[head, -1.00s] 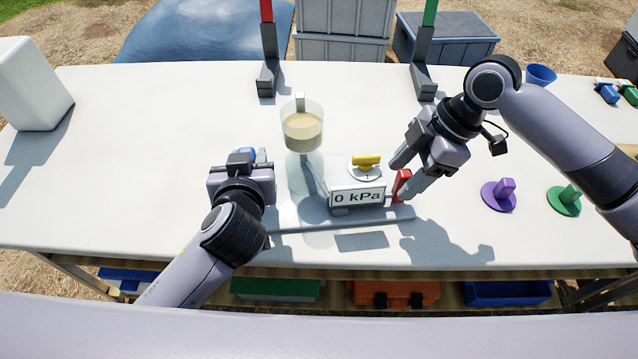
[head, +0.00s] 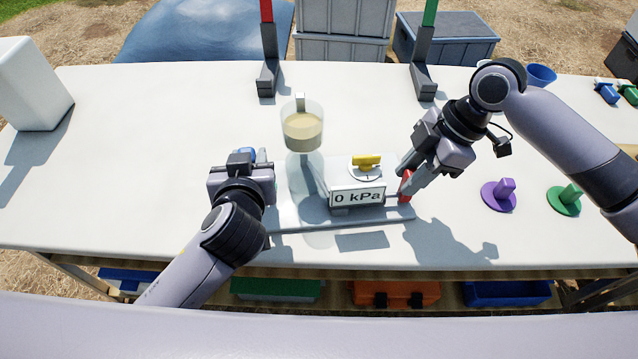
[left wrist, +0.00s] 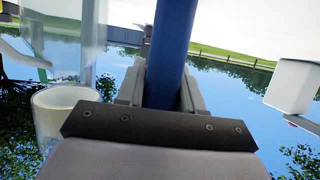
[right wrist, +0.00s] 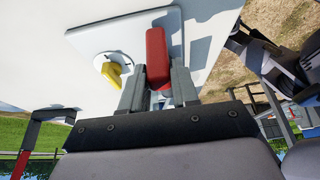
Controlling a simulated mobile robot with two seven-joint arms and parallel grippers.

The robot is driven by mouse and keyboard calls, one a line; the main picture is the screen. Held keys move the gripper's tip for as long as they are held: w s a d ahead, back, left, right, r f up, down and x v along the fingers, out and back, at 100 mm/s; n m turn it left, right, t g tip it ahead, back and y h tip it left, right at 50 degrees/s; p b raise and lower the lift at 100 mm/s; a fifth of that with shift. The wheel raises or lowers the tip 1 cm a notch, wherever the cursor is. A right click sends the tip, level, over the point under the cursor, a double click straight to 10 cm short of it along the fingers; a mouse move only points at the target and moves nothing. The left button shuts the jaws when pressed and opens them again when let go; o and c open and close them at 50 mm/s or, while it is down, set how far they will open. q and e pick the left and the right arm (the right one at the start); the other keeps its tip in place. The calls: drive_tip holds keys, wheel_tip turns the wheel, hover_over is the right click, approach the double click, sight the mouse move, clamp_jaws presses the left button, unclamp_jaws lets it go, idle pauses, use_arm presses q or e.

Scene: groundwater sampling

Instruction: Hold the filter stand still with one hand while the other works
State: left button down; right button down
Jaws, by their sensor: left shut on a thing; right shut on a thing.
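The filter stand is a pale base plate (head: 290,223) with a clear flask (head: 304,175), a cup of cloudy tan liquid (head: 303,130), and a box whose display (head: 357,198) reads 0 kPa. A yellow knob (head: 366,160) sits on the box, and it also shows in the right wrist view (right wrist: 114,73). My left gripper (head: 258,160) is shut on a blue post (left wrist: 174,50) at the stand's left side. My right gripper (head: 405,182) is shut on the red handle (right wrist: 157,57) at the box's right side. The fingers partly hide the handle in the head view.
A purple knobbed disc (head: 498,196) and a green one (head: 564,201) lie to the right. A red-topped post (head: 267,75) and a green-topped post (head: 423,75) stand at the back. A white container (head: 32,85) is far left. The table's left middle is clear.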

drive_tip(key=shift+w+d, duration=0.15)
drive_tip(key=shift+d, duration=1.1)
drive_tip(key=shift+w+d, duration=0.15)
drive_tip(key=shift+d, duration=1.05)
drive_tip(key=shift+a, duration=0.15)
drive_tip(key=shift+s+a, duration=0.2)
drive_tip(key=shift+a, duration=1.3)
drive_tip(key=shift+s+a, duration=0.2)
drive_tip(key=shift+a, duration=1.3)
drive_tip(key=shift+w+d, duration=0.2)
drive_tip(key=shift+d, duration=1.4)
drive_tip(key=shift+w+d, duration=0.2)
drive_tip(key=shift+d, duration=1.35)
drive_tip(key=shift+s+a, duration=0.25)
drive_tip(key=shift+a, duration=1.35)
drive_tip(key=shift+s+a, duration=0.2)
drive_tip(key=shift+a, duration=1.35)
drive_tip(key=shift+d, duration=0.1)
